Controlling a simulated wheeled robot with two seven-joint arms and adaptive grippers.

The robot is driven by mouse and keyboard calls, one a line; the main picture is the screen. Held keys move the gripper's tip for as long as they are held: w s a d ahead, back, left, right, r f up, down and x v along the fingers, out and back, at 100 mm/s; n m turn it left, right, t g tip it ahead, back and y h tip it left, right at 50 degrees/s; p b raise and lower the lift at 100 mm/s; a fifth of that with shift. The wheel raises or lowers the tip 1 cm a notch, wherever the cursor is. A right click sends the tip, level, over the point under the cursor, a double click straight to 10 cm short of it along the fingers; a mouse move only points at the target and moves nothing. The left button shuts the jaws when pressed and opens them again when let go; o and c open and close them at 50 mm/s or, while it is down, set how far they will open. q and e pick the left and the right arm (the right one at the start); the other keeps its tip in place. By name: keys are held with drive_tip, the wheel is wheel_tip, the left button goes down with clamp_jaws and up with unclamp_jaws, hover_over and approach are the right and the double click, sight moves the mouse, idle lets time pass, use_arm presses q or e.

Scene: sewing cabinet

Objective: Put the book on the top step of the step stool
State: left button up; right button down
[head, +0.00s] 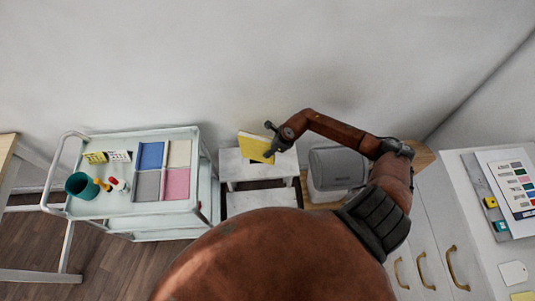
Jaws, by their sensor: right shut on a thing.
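The yellow book (256,147) is tilted in my right gripper (270,149), which is shut on it. The book is over the top step (231,169) of the white step stool, near its back. I cannot tell whether the book touches the step. Part of the step is hidden behind the book. The lower step (262,197) shows in front, partly hidden by my own body. My left gripper is not in view.
A white trolley (131,209) on the left carries colored fabric squares (162,170), a teal cup (82,185) and small items. A grey-lidded bin (338,169) stands close right of the stool. A white drawer cabinet (440,240) and a table (490,262) are further right.

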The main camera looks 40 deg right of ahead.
drive_tip(key=f, duration=0.1)
drive_tip(key=f+b, duration=0.1)
drive_tip(key=f, duration=0.1)
drive_tip(key=shift+w+d+f, duration=0.1)
drive_tip(key=shift+w+f, duration=0.2)
drive_tip(key=shift+w, duration=0.1)
drive_tip(key=c, duration=1.7)
unclamp_jaws()
drive_tip(key=shift+s, duration=0.1)
drive_tip(key=shift+c, duration=0.2)
drive_tip(key=p+v, duration=0.2)
drive_tip(key=v, duration=1)
